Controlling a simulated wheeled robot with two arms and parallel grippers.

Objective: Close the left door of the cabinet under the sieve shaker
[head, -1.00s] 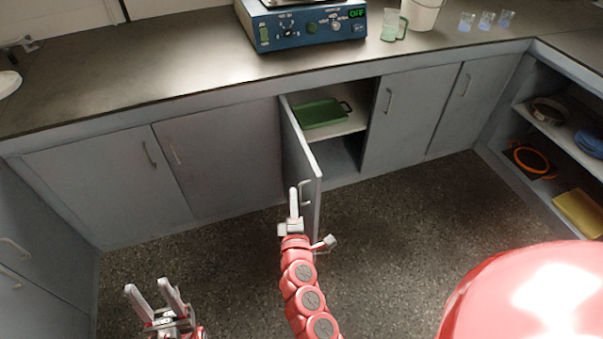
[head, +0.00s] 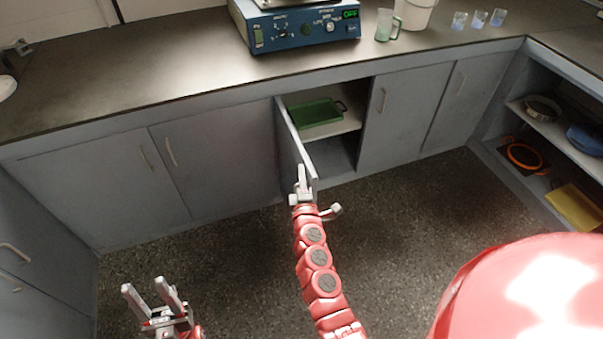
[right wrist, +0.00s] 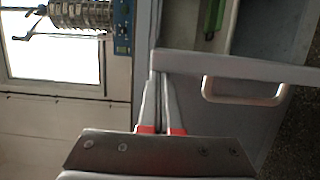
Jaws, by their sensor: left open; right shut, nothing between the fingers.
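The left door (head: 292,135) of the cabinet under the sieve shaker (head: 300,28) stands open, jutting out from its left hinge side. A green tray (head: 315,112) shows on the shelf inside. My right gripper (head: 302,170) is shut and empty at the door's free end, covering its lower part in the head view. My left gripper (head: 146,288) is open and empty, low at the left, away from the door.
Shut cabinet doors (head: 220,150) flank the opening on both sides. Open shelves (head: 560,145) stand at the right. The speckled floor (head: 420,210) is clear.

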